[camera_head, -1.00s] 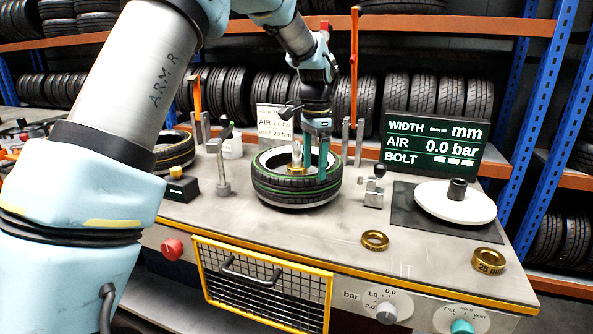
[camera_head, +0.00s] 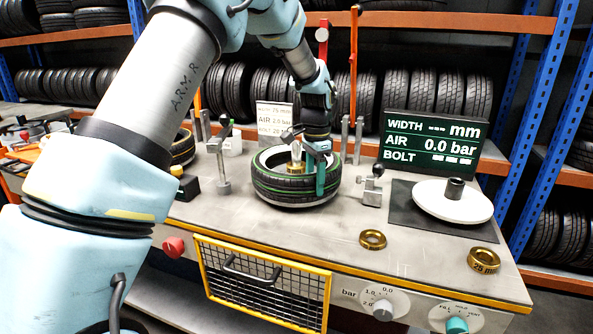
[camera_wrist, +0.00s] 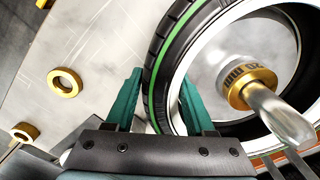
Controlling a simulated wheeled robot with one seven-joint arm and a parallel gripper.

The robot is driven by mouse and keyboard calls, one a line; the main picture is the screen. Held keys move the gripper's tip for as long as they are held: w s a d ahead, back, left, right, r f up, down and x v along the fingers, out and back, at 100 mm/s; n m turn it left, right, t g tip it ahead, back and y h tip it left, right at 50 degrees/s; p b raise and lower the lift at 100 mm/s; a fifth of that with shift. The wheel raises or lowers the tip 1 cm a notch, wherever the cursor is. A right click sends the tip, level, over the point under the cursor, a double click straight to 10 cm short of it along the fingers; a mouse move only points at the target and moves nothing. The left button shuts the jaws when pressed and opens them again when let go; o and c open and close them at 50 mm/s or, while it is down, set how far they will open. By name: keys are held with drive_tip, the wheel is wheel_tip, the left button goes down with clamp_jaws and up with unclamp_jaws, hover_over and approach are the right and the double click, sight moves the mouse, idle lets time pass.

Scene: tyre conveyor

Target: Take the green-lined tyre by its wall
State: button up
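The green-lined tyre (camera_head: 275,186) lies flat on the bench, a green line around its tread and a pale ring on its upper side. In the wrist view its wall (camera_wrist: 166,65) runs between the two teal fingers of my gripper (camera_wrist: 160,80). One finger is outside the tread and the other is inside the tyre's opening. A narrow gap seems to show beside the outer finger, so the gripper looks open around the wall. In the head view my gripper (camera_head: 315,172) is at the tyre's right side.
A brass-collared post (camera_wrist: 250,88) stands inside the tyre. A metal clamp (camera_head: 373,188) is right of it, another stand (camera_head: 222,165) left. Two brass rings (camera_head: 373,239) (camera_head: 484,260) and a white disc (camera_head: 452,205) lie to the right. The front middle bench is clear.

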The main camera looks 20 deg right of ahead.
clamp_jaws()
idle(0.3)
drive_tip(key=shift+w+r, duration=0.1)
drive_tip(key=shift+r, duration=0.05)
